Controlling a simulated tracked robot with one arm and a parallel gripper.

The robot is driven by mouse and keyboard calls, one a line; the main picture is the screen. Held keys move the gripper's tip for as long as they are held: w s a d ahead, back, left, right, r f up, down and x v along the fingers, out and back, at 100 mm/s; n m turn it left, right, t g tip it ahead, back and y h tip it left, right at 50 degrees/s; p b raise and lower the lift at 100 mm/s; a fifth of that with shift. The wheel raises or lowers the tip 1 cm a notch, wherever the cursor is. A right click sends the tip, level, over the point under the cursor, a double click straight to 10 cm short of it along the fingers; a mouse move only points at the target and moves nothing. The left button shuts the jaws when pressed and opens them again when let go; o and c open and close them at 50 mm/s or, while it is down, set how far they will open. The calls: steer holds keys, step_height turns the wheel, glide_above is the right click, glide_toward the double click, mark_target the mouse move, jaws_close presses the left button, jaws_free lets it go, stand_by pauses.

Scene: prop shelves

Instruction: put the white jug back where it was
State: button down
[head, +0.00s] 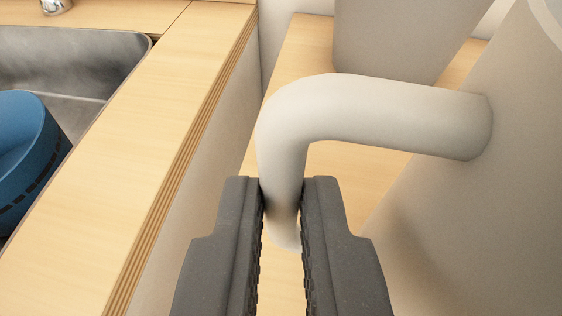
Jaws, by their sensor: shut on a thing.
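The white jug (480,220) fills the right side of the head view, close to the camera. Its curved handle (370,105) reaches left from the jug's body and bends down. My gripper (283,190) is shut on the lower part of the handle, with one dark finger on each side. The jug's base and most of its body are out of the picture, so I cannot tell whether it touches a surface.
A wooden counter edge (170,150) runs along the left. Beyond it is a metal sink (75,65) holding a blue container (25,150). A wooden surface (345,185) lies below the handle. A pale grey object (400,40) stands behind the handle.

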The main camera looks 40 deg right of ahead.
mark_target(282, 243)
steer(key=shift+w+d, duration=0.3)
steer(key=shift+d, duration=0.1)
step_height(282, 243, down, 4)
steer(key=shift+r+b, duration=0.15)
steer(key=shift+b, duration=0.25)
steer(key=shift+a, duration=0.1)
steer(key=c, duration=1.5)
jaws_free()
steer(key=shift+p+v, duration=0.4)
steer(key=shift+v, duration=5.6)
steer(key=shift+r, duration=0.15)
